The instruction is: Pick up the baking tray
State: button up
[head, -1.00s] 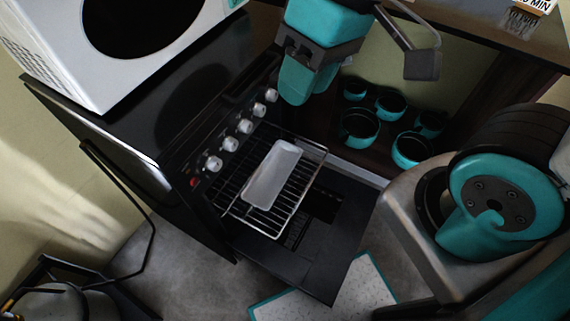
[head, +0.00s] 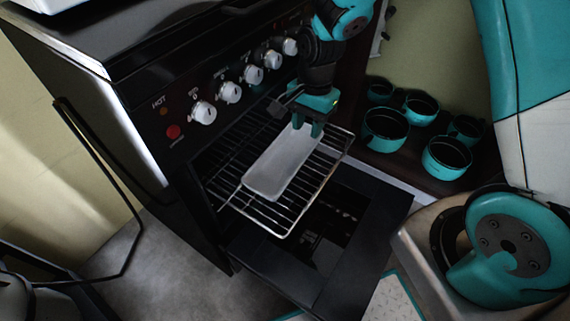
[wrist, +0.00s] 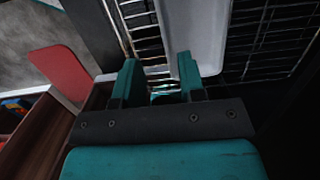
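The baking tray (head: 281,165) is a pale, shallow rectangular tray lying on a pulled-out wire oven rack (head: 290,217). My gripper (head: 308,127) is at the tray's far right end, with its fingers pointing down. In the wrist view, my gripper (wrist: 158,70) is open with a clear gap between its teal fingers. One long edge of the baking tray (wrist: 195,30) lies between the fingers in that view. The right finger overlaps the tray and the left is over the rack bars. I cannot tell whether either finger touches the tray.
The black oven (head: 150,85) stands behind the rack, with a row of white knobs. Its open door (head: 365,240) lies below the rack. Several teal pots (head: 386,130) stand on a dark shelf at right. A red flat piece (wrist: 60,72) shows in the wrist view.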

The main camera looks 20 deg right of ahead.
aim_at(301, 162)
jog(key=f+b, duration=0.1)
jog(key=f, duration=0.3)
jog(key=a+f+b, duration=0.1)
jog(key=f, duration=0.3)
jog(key=f+b, duration=0.2)
jog(key=f, duration=0.2)
jog(key=shift+s+a+f, duration=0.1)
jog(key=shift+s+a, duration=0.15)
jog(key=shift+s, duration=0.1)
grip_shut()
